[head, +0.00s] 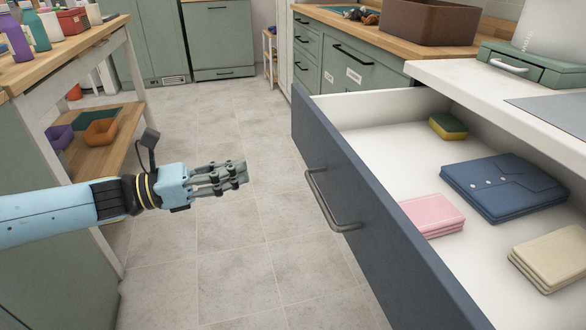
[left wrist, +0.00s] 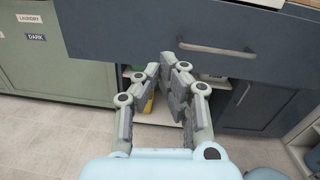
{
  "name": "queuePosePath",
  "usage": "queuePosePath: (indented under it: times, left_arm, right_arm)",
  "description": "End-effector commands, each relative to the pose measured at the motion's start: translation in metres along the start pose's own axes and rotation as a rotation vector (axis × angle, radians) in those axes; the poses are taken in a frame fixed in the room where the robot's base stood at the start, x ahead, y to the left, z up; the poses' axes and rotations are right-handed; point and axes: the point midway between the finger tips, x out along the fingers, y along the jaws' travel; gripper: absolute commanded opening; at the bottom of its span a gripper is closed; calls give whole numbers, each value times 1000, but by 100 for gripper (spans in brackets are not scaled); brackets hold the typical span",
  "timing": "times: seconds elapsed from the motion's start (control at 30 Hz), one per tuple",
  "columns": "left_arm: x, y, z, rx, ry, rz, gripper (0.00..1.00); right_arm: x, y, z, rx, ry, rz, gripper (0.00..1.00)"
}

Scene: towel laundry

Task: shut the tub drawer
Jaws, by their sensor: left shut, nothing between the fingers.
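The drawer (head: 375,215) stands pulled well out on the right in the head view. It has a dark blue front, a white inside and a grey bar handle (head: 328,203). In the left wrist view the drawer front (left wrist: 285,45) spans the top, with its handle (left wrist: 216,49) just beyond the fingertips. My left gripper (head: 244,173) is shut and empty. It is in front of the drawer, left of the handle and apart from it in the head view. It also shows in the left wrist view (left wrist: 171,66). My right gripper is not in view.
In the drawer lie a pink cloth (head: 433,214), a blue folded item (head: 500,185), cream folded cloths (head: 552,257) and a sponge (head: 448,127). A white counter (head: 450,73) is above its back. A wooden-topped table (head: 80,48) stands left; the floor between is clear.

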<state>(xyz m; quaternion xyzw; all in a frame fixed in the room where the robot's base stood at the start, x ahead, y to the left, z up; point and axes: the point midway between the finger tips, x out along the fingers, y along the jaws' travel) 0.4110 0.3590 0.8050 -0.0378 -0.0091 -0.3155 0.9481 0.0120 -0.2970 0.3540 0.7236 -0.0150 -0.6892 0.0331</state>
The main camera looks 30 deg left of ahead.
Motion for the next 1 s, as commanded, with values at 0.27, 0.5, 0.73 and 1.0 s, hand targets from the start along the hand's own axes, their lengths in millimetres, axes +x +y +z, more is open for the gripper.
queuePosePath:
  times: [0.27, 0.5, 0.73, 1.0]
  left_arm:
    - [3, 5, -6, 65, 42, -69, 0]
    - [44, 3, -7, 64, 37, -66, 0]
    - [94, 0, -7, 61, 36, -64, 0]
    - [130, -2, -9, 60, 40, -63, 0]
  right_arm:
    - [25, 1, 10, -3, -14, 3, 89]
    - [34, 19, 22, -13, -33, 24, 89]
    - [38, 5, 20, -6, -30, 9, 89]
    - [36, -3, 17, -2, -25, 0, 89]
